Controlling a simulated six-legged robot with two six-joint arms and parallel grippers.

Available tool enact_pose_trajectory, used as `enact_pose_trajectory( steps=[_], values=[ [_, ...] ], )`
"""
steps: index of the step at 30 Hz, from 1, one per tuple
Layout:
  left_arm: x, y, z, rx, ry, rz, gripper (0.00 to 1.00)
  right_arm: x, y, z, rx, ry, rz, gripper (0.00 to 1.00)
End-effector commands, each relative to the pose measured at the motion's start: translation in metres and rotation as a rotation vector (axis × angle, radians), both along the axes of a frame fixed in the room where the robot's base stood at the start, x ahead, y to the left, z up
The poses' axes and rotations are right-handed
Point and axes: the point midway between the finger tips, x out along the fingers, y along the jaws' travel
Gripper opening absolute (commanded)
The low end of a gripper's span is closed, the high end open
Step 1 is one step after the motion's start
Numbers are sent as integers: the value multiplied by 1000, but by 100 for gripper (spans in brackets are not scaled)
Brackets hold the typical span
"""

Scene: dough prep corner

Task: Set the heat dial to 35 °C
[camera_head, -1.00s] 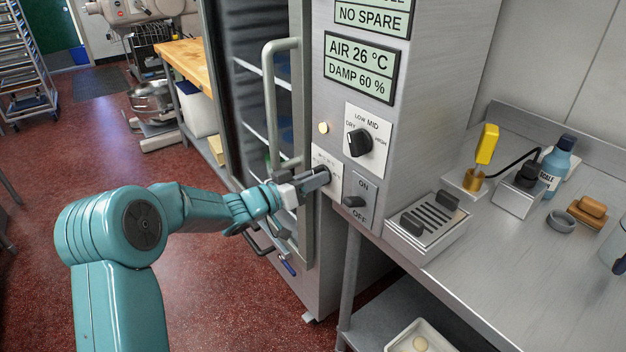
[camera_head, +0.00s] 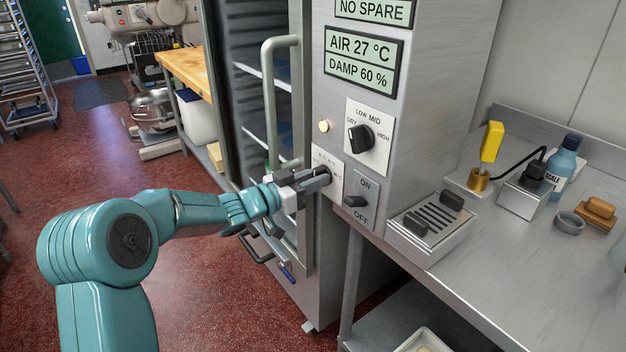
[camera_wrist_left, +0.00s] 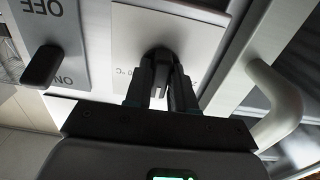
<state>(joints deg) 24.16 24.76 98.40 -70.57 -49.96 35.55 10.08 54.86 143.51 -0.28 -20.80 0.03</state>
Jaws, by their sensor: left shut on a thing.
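The heat dial (camera_wrist_left: 158,58) is a dark knob on a light plate (camera_wrist_left: 207,45), seen upside down in the left wrist view. The plate also shows on the cabinet front in the head view (camera_head: 333,164). My left gripper (camera_head: 321,175) is shut on the dial, with one finger on each side in the wrist view (camera_wrist_left: 163,85). The dial's pointer and most scale marks are hidden or too small to read. A display (camera_head: 362,62) above reads AIR 27 °C and DAMP 60 %. My right gripper is not in view.
The damp dial (camera_head: 361,138) with DRY, LOW, MID and HIGH sits just above. The ON/OFF switch (camera_head: 355,201) is just below right. The door handle (camera_head: 270,105) stands out at left. The steel bench (camera_head: 520,240) at right holds a slotted box (camera_head: 432,224) and a blue bottle (camera_head: 562,160).

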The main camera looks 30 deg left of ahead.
Motion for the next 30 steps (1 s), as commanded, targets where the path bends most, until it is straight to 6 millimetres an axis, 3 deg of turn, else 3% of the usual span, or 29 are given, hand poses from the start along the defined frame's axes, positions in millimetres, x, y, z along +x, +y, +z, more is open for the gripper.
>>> enact_pose_trajectory(
  steps=[16, 30],
  values=[
    [0, -1, -4, 230, -101, -1, 0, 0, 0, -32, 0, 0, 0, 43],
    [0, -1, -2, 284, -124, -2, 0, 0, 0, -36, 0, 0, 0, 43]
  ],
)
